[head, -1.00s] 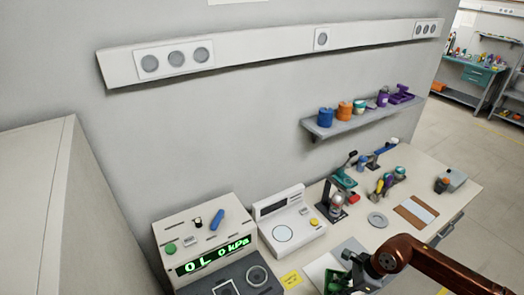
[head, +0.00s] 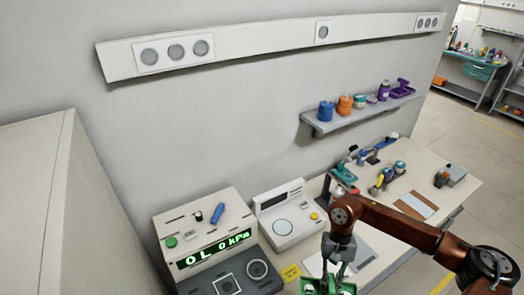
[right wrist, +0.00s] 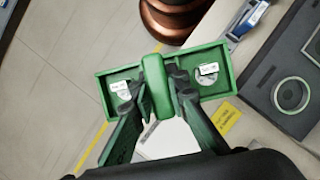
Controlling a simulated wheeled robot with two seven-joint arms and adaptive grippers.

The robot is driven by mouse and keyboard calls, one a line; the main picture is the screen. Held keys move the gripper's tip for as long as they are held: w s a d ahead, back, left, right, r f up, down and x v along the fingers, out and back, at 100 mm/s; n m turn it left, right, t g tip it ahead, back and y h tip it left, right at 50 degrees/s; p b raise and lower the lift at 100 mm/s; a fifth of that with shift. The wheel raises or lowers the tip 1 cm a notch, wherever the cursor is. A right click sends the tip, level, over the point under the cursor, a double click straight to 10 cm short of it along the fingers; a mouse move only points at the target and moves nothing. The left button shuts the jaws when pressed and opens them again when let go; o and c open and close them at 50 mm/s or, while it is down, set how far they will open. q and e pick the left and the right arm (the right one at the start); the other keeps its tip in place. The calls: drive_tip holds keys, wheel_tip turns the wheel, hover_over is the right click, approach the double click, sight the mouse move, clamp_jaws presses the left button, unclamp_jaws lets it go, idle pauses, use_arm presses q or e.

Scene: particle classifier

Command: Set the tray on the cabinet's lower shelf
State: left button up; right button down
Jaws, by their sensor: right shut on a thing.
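The green tray (head: 314,287) shows at the bottom edge of the head view, partly cut off. In the right wrist view the tray (right wrist: 105,85) has a compartment on each side of a raised central handle (right wrist: 157,85). A small round item with a white label lies in each compartment. My right gripper (right wrist: 160,76) is shut on the handle, with a finger on each side of it. In the head view the right gripper (head: 336,268) points down over the tray. A tall pale cabinet-like body (head: 35,200) stands at the left; no shelf of it shows. My left gripper is out of view.
The bench holds a box with a green display (head: 215,252), a white scale (head: 290,217) and several tools further right. A yellow label (head: 290,273) lies near the tray. A wall shelf (head: 360,112) carries coloured containers. In the wrist view, open floor (right wrist: 60,70) lies left.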

drive_tip(key=shift+s+a+r+n+h, duration=0.15)
drive_tip(key=shift+r+n+h, duration=0.25)
drive_tip(key=shift+n, duration=0.6)
